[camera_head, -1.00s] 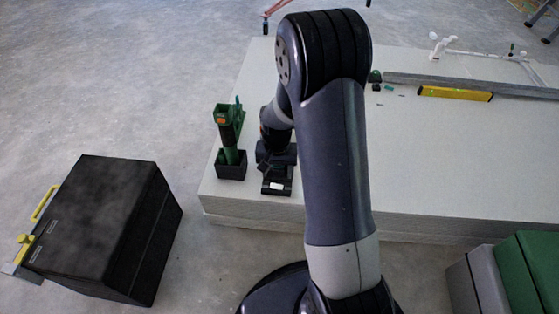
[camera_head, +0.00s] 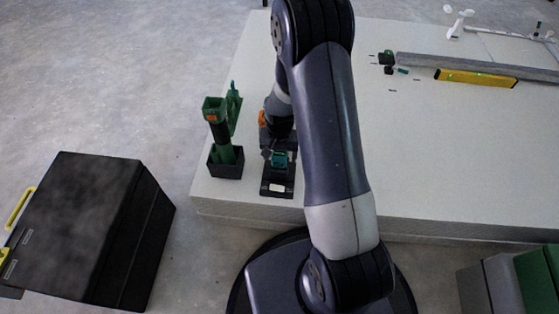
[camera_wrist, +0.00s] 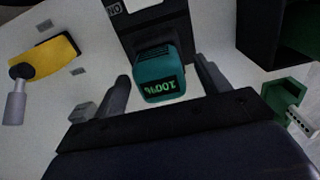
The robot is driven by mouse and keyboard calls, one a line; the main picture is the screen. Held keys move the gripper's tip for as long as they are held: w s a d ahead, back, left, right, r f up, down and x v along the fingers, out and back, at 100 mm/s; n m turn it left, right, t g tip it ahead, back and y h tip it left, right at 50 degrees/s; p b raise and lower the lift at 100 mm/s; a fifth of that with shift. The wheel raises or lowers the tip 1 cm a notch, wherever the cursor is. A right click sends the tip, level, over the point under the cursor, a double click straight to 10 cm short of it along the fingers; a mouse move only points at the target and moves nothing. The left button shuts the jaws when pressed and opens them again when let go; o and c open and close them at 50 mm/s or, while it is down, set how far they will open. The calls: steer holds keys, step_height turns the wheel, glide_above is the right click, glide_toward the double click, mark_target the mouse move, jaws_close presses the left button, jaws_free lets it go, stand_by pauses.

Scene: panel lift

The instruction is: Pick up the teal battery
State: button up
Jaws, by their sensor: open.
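The teal battery (camera_wrist: 160,74) shows in the wrist view with "100%" on its face, upside down in the picture. It sits at the end of a black charger-like base (camera_wrist: 158,28). My gripper (camera_wrist: 165,84) is open, with one finger on each side of the battery and gaps visible. In the head view the teal battery (camera_head: 279,158) shows on the black base (camera_head: 277,187), near the white slab's front left.
A black holder (camera_head: 225,163) with a green tool stands just left of the base. An orange-yellow tool (camera_wrist: 45,58) lies at upper left in the wrist view. A yellow level (camera_head: 475,78) lies far right on the slab (camera_head: 440,150). A black case (camera_head: 75,225) stands on the floor at left.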

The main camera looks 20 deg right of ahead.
steer(key=shift+r, duration=0.1)
steer(key=c, duration=1.2)
steer(key=shift+o, duration=0.2)
step_height(320, 180, up, 10)
steer(key=p, duration=0.3)
